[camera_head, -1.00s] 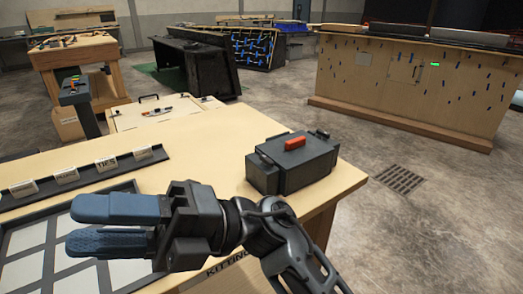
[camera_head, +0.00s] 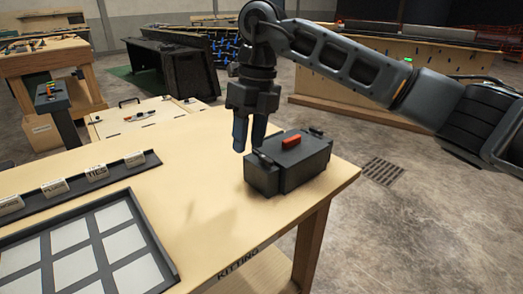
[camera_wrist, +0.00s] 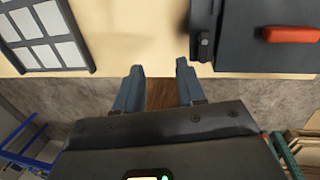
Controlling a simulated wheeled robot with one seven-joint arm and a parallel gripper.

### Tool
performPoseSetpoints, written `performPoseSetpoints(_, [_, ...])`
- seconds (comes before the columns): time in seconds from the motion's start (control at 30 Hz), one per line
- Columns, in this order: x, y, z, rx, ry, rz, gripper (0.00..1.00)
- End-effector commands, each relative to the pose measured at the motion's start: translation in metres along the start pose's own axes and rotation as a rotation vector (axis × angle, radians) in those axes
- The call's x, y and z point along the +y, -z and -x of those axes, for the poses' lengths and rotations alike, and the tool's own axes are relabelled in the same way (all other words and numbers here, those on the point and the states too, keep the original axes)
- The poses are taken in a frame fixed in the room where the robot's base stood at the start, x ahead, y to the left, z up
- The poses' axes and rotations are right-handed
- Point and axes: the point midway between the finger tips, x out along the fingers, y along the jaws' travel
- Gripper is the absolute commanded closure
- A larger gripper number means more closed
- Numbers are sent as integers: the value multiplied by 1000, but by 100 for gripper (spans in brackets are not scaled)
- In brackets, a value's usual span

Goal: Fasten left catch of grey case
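The dark grey case (camera_head: 305,170) with a red handle (camera_head: 291,142) sits closed and upright on the right corner of the kitting table (camera_head: 200,190). Its left catch (camera_head: 262,157) is a small dark piece at the left end; whether it is fastened is too small to tell. My gripper (camera_head: 249,146) points down just left of the case, near that catch. Its two blue fingers are apart, with nothing between them (camera_wrist: 160,68).
The middle of the tabletop is clear. A tool bench (camera_head: 45,62) and a tall wooden console (camera_head: 340,90) stand farther back.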

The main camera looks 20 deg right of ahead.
Motion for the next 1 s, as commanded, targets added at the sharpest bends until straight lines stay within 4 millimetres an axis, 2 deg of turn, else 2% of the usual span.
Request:
performPoseSetpoints(0.03, [-17, 0, 12, 6, 62, -25, 61])
performPoseSetpoints(0.1, [-33, 1, 22, 13, 121, -50, 61])
performPoseSetpoints(0.27, [-48, 4, 29, 23, 175, -76, 61])
performPoseSetpoints(0.37, [-50, 4, 20, 24, 174, -76, 61])
performPoseSetpoints(0.7, [-57, 6, -29, 23, 171, -75, 61])
performPoseSetpoints(0.83, [-59, 6, -41, 21, 172, -73, 61])
performPoseSetpoints(1.0, [-60, 6, -45, 21, 172, -73, 61])
